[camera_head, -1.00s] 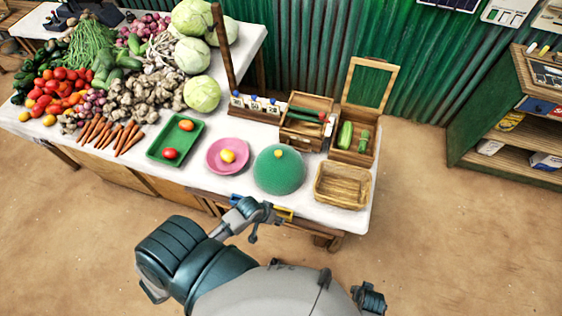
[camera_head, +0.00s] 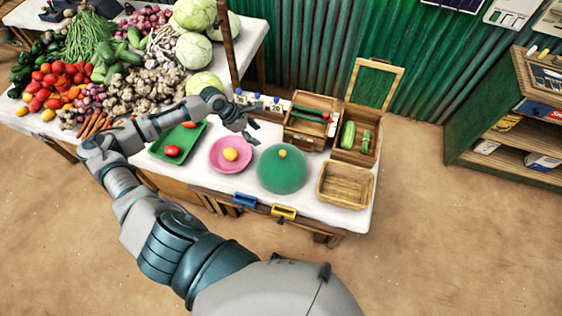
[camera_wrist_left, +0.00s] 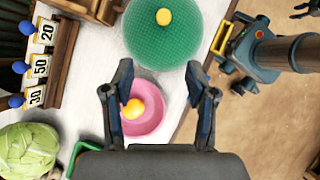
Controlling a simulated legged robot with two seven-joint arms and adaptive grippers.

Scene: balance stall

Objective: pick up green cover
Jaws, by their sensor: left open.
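The green cover (camera_head: 282,168) is a mesh dome with a yellow knob. It stands on the white tabletop between a pink plate and a wicker basket. In the left wrist view the cover (camera_wrist_left: 163,34) lies beyond the fingertips, at the top. My left gripper (camera_head: 248,131) is open and empty above the table, to the left of the cover and behind the pink plate. In the left wrist view its fingers (camera_wrist_left: 160,80) straddle the pink plate below them, apart from the cover. A dark claw-like part at that view's top right edge may be my right gripper (camera_wrist_left: 304,9).
The pink plate (camera_head: 217,165) holds a yellow item. A green tray (camera_head: 160,153) stands left and the wicker basket (camera_head: 345,186) right. Wooden boxes (camera_head: 310,133), price tags and a post (camera_head: 227,50) stand behind. Blue (camera_head: 244,200) and yellow (camera_head: 284,212) handles line the front edge.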

